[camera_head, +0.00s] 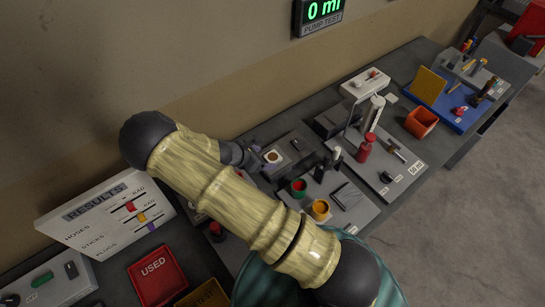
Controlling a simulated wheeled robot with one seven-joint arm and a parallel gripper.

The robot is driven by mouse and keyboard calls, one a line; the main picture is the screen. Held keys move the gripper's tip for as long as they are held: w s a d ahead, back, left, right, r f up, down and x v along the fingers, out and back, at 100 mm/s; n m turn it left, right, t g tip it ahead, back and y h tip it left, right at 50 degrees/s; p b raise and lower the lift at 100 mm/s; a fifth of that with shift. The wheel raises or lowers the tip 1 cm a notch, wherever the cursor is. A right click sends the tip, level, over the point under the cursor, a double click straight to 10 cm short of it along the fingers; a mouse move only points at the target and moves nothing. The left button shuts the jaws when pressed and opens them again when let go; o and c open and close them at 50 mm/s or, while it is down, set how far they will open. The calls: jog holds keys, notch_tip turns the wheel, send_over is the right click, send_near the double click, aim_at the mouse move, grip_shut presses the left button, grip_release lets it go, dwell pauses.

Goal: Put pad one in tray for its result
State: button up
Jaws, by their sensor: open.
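A small white pad with a brown round spot (272,157) sits on a dark block near the middle of the bench; no label on it is readable, so I cannot tell if it is pad one. My gripper (259,158) is open just left of this pad, close to it. Whether its fingers touch the pad is too small to tell. A red tray marked USED (157,276) stands at the lower left. A yellow tray (204,296) is beside it, partly cut off. A white RESULTS board (105,215) with coloured sliders stands behind the red tray.
Red and green (299,187) and orange (320,208) cups stand right of my arm. A red bottle (366,147), an orange bin (421,122) and a blue tray (455,100) are farther right. My arm hides part of the bench.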

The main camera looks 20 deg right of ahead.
aim_at(271, 157)
jog(key=shift+p+x, duration=0.8)
jog(key=shift+x, duration=1.15)
jog(key=shift+w+a, duration=0.1)
jog(key=shift+w, duration=0.05)
jog(key=c, duration=1.1)
jog(key=shift+c, duration=0.2)
notch_tip(271, 157, up, 10)
jog(key=b, duration=0.2)
jog(key=shift+b, duration=0.4)
